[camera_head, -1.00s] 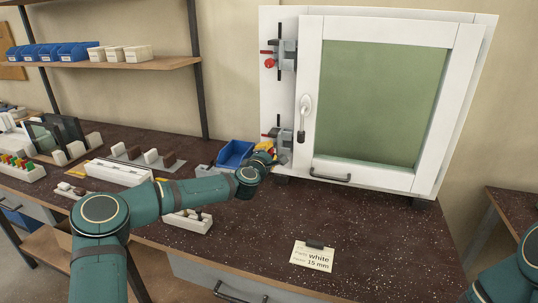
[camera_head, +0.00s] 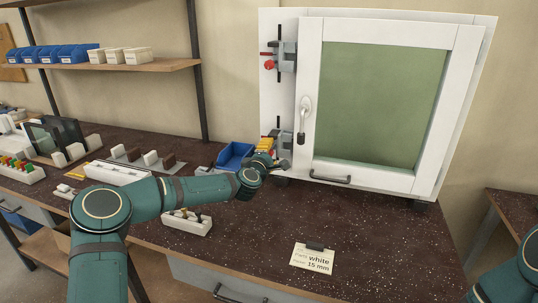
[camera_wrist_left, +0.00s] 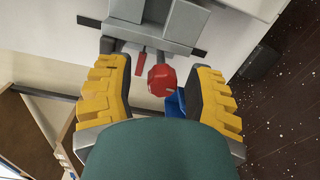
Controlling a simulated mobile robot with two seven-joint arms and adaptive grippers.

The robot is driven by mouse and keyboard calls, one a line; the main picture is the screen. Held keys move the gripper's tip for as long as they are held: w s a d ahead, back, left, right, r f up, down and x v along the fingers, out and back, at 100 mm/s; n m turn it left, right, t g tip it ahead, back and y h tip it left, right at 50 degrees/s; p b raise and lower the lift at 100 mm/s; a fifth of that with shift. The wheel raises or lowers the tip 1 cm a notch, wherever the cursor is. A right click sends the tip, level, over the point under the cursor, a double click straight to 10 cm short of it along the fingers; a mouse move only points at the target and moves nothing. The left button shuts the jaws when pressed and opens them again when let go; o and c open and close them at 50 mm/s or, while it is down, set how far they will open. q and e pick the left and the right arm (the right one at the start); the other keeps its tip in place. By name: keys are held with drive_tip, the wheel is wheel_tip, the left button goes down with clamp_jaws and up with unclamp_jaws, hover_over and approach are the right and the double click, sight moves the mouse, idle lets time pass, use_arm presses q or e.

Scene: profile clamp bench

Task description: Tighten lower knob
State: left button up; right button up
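The lower clamp (camera_head: 284,139) is grey and sits low on the left side of the white window frame (camera_head: 310,75). In the left wrist view its grey body (camera_wrist_left: 158,25) is at the top, with a red knob (camera_wrist_left: 162,80) and a thin red handle (camera_wrist_left: 140,64) below it. My left gripper (camera_wrist_left: 162,70) is open, its yellow fingers on either side of the knob with gaps showing. My right gripper is out of view; only part of that arm shows.
An upper clamp (camera_head: 286,56) with a red knob (camera_head: 269,66) is higher on the frame. A blue bin (camera_head: 235,155) stands just left of my left gripper.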

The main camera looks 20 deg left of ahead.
use_arm(q)
drive_tip(key=shift+f, duration=0.1)
drive_tip(key=s, duration=1.2)
drive_tip(key=shift+a+r, duration=0.2)
drive_tip(key=shift+a, duration=0.1)
drive_tip(key=shift+r, duration=0.1)
